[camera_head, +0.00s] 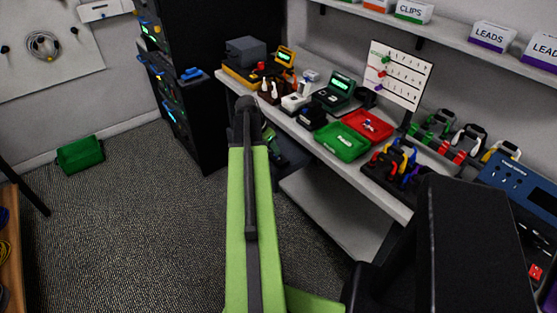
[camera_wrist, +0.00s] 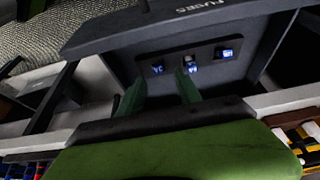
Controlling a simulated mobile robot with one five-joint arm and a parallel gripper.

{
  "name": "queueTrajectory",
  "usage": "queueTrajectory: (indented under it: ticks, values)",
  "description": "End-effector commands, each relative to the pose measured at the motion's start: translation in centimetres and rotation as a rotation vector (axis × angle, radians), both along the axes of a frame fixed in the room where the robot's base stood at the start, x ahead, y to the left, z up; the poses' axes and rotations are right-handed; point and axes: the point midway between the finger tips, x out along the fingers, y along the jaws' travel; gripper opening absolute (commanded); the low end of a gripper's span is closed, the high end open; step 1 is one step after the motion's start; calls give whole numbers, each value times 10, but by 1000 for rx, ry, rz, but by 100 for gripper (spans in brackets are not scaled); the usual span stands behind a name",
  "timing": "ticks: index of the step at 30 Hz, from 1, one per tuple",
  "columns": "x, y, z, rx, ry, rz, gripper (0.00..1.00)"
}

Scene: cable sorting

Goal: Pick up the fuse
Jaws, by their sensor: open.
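In the wrist view, a dark holder (camera_wrist: 120,65) marked FUSES carries three small blue-and-white fuses in a row: a left fuse (camera_wrist: 157,69), a middle fuse (camera_wrist: 190,65) and a right fuse (camera_wrist: 226,54). My gripper (camera_wrist: 160,79) is open and empty, with two green fingers pointing at the holder. I cannot tell how far the tips are from the fuses. In the head view my arm hides most of the gripper, and the fuses cannot be made out.
The head view shows a bench with a green tray (camera_head: 342,142), a red tray (camera_head: 366,125), a pegged white board (camera_head: 399,73) and several tools. A dark cabinet (camera_head: 200,90) stands left of the bench. A green bin (camera_head: 80,154) lies on open carpet.

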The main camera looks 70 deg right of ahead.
Motion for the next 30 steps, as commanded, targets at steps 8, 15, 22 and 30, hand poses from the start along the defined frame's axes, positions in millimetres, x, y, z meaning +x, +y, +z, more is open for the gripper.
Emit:
queueTrajectory:
  ticks: [8, 15, 22, 30]
  values:
    - [-12, -12, -46, 1, -1, -1, 41]
    - [-12, -12, -42, 0, 0, 1, 38]
    - [-12, -12, -42, 0, 0, 1, 8]
    - [-12, -11, -42, 0, 0, 1, 0]
